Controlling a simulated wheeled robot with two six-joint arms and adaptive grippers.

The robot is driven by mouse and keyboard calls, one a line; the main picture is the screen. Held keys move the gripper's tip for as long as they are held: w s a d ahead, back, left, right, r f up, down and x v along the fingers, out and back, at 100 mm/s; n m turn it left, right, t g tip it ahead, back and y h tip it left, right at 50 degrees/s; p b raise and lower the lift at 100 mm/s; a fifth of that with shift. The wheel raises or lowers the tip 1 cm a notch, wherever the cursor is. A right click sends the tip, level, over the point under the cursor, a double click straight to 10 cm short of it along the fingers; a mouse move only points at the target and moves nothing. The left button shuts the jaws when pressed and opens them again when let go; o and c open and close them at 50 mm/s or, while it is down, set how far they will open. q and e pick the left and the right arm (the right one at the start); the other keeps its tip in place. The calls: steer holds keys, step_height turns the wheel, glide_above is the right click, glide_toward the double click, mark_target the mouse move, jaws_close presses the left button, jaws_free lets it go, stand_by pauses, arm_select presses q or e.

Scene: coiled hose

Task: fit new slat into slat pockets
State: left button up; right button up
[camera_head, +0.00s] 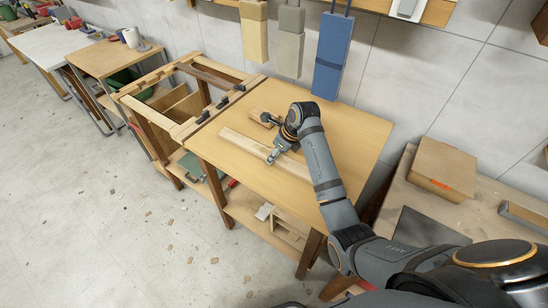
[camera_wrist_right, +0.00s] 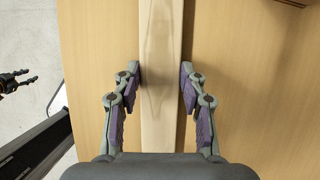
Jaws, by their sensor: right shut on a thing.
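A long pale wooden slat (camera_head: 238,142) lies along the tan tabletop in the head view. It runs up through the middle of the right wrist view (camera_wrist_right: 161,50). My right gripper (camera_head: 274,155) is at the slat, its fingers (camera_wrist_right: 160,78) on either side of it and shut on it. The slat pockets are too small to make out; a pale wooden frame (camera_head: 158,92) with brown crosspieces stands left of the tabletop. A dark two-fingered end at the left of the right wrist view (camera_wrist_right: 18,80) looks like my left gripper, over the floor; its opening is unclear.
A shorter wooden piece (camera_head: 262,117) lies behind the slat. Dark clamps (camera_head: 222,102) line the frame's near side. A blue pad (camera_head: 332,55) hangs on the wall behind. The tabletop (camera_head: 345,130) is clear at its back right. Wood scraps litter the floor.

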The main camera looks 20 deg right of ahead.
steer(key=shift+w+r, duration=0.1)
steer(key=shift+r, duration=0.4)
steer(key=r, duration=0.2)
steer(key=shift+s+r, duration=0.25)
steer(key=shift+r, duration=0.15)
steer(key=s+a+r+p, duration=0.1)
steer(key=s+r+p, duration=0.6)
steer(key=s, duration=0.6)
step_height(320, 180, up, 2)
steer(key=shift+s+a+r, duration=0.2)
steer(key=shift+s+a, duration=0.1)
steer(key=shift+a, duration=0.1)
